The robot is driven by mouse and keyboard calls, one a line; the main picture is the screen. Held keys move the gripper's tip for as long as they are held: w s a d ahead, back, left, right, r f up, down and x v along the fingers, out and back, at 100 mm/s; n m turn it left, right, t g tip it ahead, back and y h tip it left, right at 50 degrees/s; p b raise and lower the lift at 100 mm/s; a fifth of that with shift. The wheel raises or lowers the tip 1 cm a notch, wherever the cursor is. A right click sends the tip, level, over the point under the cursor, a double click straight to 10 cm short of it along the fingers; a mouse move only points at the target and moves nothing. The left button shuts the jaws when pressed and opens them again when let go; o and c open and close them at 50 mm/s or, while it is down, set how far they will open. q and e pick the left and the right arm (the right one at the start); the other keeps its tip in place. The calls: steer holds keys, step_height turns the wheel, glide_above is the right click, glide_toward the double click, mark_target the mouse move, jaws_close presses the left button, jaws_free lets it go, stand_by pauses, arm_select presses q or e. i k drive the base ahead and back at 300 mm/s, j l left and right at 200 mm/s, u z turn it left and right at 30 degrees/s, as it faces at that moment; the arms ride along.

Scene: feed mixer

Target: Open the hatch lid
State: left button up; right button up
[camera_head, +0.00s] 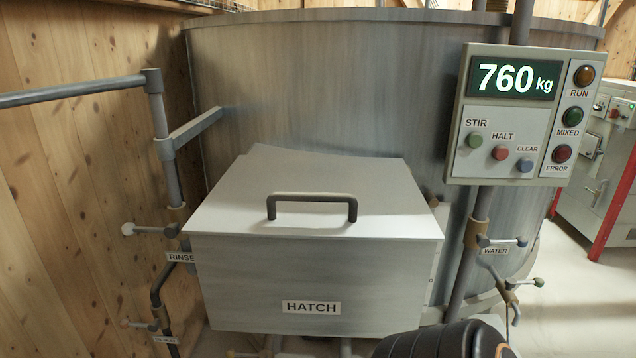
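The hatch (311,270) is a grey metal box with a "HATCH" label on its front, fixed to the front of the big mixer drum. Its lid (311,184) lies shut on top and slopes down toward me. A dark bar handle (312,198) stands on the lid near its front edge, and nothing touches it. A dark part of my own body shows at the bottom edge, right of centre. I see neither of my grippers' fingers in the head view.
The mixer drum (330,85) rises behind the hatch. A control panel (513,115) reading 760 kg stands to the right on a post. Pipes with RINSE valves (150,229) are on the left, a WATER valve (500,241) on the right. Space above the lid is clear.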

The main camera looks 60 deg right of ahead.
mark_target(280, 196)
steer(key=z, duration=2)
steer(key=k+l+u, duration=0.2)
steer(key=l, duration=0.25)
steer(key=l+u, duration=0.15)
steer(key=l, duration=0.3)
